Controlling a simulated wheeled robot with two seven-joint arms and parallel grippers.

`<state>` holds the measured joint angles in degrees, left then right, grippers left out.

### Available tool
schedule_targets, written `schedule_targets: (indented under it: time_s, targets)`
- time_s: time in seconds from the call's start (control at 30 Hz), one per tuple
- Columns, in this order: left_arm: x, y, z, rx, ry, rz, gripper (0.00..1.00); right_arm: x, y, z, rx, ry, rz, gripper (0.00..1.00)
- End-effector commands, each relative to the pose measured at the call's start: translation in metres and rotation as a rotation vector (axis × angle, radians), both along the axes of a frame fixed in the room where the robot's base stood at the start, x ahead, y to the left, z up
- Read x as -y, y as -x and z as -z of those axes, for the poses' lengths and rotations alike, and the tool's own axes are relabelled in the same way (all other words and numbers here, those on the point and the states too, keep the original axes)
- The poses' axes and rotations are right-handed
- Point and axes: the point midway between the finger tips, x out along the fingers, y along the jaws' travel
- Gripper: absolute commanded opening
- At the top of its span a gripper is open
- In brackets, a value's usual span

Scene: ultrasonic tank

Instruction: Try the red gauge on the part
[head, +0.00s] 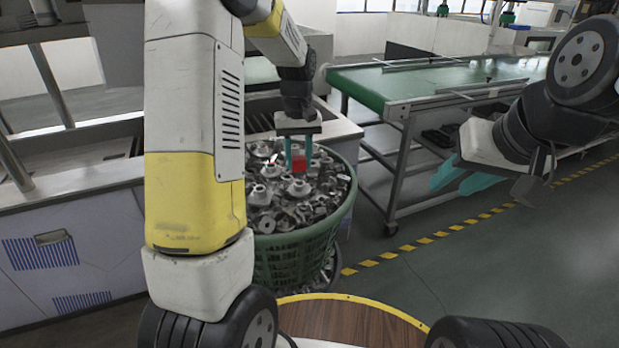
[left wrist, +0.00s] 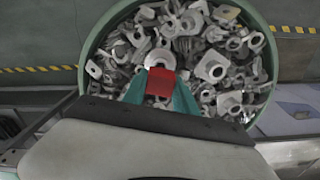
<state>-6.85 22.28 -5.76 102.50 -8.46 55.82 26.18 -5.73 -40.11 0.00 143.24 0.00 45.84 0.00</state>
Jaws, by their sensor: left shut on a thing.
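My left gripper (head: 298,167) is shut on the red gauge (head: 299,162), which sits between its teal fingers above the basket. In the left wrist view the red gauge (left wrist: 160,83) points toward a pale ringed metal part (left wrist: 159,59) just beyond its tip. I cannot tell whether the gauge touches that part. Grey metal parts (head: 264,194) fill the green basket (head: 300,254) in a loose heap. My right gripper (head: 449,190) hangs at the right, well away from the basket, with its teal fingers apart and nothing seen between them.
A table with a green top (head: 430,80) stands behind and right of the basket. A grey-white cabinet (head: 80,235) is at the left. A round wooden top with a yellow edge (head: 350,322) is in front. The floor at the right is clear, with a yellow-black stripe (head: 440,233).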

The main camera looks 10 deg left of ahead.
Motion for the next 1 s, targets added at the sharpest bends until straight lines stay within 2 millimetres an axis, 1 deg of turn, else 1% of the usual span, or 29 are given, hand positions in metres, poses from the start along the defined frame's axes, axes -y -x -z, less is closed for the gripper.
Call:
schedule_targets:
  time_s: [0.33, 0.7, 0.83, 1.0]
  targets:
    - [0.000, 0.000, -0.003, 0.000, 0.000, 0.000, 0.00, 0.000, 0.000, 0.000, 0.000, 0.000, 0.000, 0.36]
    - [0.000, -0.001, -0.036, 0.002, 0.000, 0.001, 0.00, 0.000, 0.000, 0.000, 0.000, 0.000, 0.000, 0.36]
    - [0.000, 0.000, -0.041, 0.000, 0.000, 0.001, 0.00, 0.000, 0.000, 0.000, 0.000, 0.000, 0.000, 0.36]
    - [0.000, 0.000, -0.041, -0.001, 0.000, 0.001, 0.00, 0.000, 0.000, 0.000, 0.000, 0.000, 0.000, 0.36]
